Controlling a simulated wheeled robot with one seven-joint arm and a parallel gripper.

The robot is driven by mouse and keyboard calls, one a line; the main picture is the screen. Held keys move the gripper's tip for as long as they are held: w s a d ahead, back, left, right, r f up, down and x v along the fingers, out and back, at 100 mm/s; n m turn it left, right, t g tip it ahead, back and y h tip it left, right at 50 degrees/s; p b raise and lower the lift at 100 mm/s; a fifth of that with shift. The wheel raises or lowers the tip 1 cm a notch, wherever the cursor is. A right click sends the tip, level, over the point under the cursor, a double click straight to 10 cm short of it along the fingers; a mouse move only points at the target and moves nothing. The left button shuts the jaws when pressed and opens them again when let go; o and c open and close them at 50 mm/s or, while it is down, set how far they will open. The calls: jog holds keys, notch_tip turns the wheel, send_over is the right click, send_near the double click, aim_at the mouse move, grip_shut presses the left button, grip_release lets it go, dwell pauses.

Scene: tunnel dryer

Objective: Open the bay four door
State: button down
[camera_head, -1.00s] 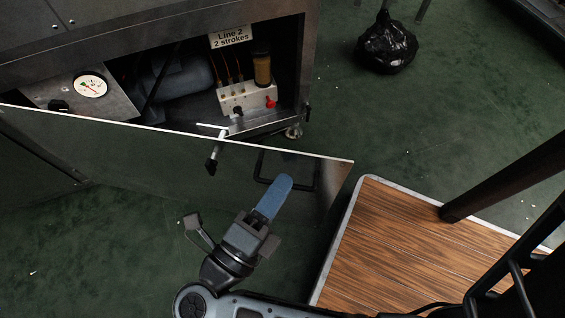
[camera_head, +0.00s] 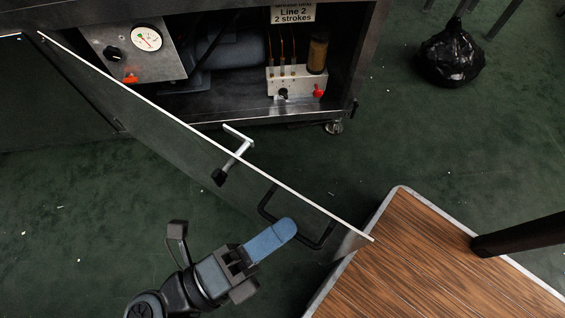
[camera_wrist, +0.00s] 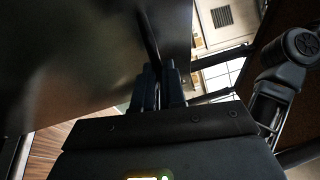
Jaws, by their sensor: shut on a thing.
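The dark bay door (camera_head: 150,115) stands swung out from the cabinet, its pale top edge slanting down to the right. A black bar handle (camera_head: 325,236) is on its outer face near the free edge. A silver latch lever with a black knob (camera_head: 219,177) sits further left on the door. My gripper (camera_head: 284,231) reaches the handle with its blue fingers. In the wrist view the fingers (camera_wrist: 157,86) are closed around a black bar (camera_wrist: 148,38) beside the door panel (camera_wrist: 90,60). The exact grip is partly hidden.
The open cabinet shows a gauge (camera_head: 146,38), a valve block (camera_head: 296,82) and a sign reading "Line 2, 2 strokes" (camera_head: 293,13). A wooden-topped platform (camera_head: 450,260) stands close to the door's free edge. A black bag (camera_head: 450,55) lies on the green floor, top right.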

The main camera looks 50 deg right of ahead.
dwell(0.3)
jog(key=c, duration=1.2)
grip_release()
jog(key=shift+c, duration=0.2)
jog(key=shift+a, duration=0.1)
jog(key=v, duration=0.7)
jog(key=shift+a, duration=0.35)
jog(key=shift+w, duration=0.15)
jog(key=shift+c, duration=0.3)
